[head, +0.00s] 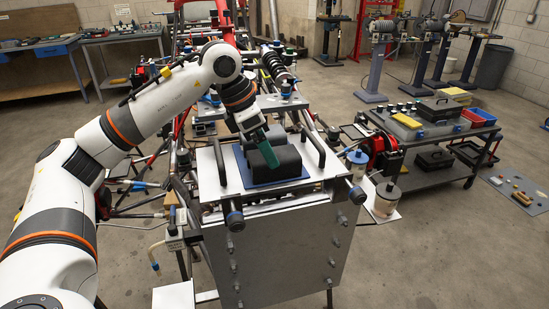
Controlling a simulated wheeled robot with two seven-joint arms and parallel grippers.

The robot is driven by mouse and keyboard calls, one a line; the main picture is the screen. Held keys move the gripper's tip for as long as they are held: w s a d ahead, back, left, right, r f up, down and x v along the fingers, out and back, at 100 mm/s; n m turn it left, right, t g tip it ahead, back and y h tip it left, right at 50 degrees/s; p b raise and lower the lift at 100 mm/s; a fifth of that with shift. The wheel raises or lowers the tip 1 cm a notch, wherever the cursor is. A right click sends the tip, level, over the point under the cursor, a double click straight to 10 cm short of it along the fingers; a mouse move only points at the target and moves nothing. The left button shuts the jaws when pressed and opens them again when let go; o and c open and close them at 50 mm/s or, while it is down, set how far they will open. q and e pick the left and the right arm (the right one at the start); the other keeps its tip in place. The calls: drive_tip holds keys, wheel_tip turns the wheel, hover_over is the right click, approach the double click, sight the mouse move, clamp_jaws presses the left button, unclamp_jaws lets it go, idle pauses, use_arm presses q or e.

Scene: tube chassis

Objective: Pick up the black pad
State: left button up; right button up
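The black pad (289,158) is a dark block with a raised back part. It lies on a blue mat (250,184) on the white top plate of the chassis's front box. My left gripper (268,156) comes down from above at the pad's left side, its green finger tilted and overlapping the pad in the picture. Only one finger shows clearly, so I cannot tell whether it touches the pad or how wide the gripper is. My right gripper is not in view.
Black handles (220,160) stand up on the left and right of the top plate. A tool cart (430,133) stands further right. The floor at front right is clear.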

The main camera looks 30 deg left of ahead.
use_arm(q)
drive_tip(key=x, duration=0.1)
drive_tip(key=p+x, duration=0.1)
drive_tip(key=x, duration=0.1)
drive_tip(key=shift+w+d+f, duration=0.1)
drive_tip(key=shift+d+f, duration=0.05)
drive_tip(key=shift+d, duration=0.2)
drive_tip(key=shift+w+d+f, duration=0.1)
drive_tip(key=shift+f, duration=0.25)
drive_tip(key=shift+w+f, duration=0.1)
drive_tip(key=shift+f, duration=0.1)
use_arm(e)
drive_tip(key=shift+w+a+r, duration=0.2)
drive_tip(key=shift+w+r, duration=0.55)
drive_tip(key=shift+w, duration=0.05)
use_arm(q)
drive_tip(key=shift+f, duration=0.25)
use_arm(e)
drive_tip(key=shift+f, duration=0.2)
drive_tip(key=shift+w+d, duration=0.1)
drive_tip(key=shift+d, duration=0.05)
use_arm(q)
drive_tip(key=c, duration=1)
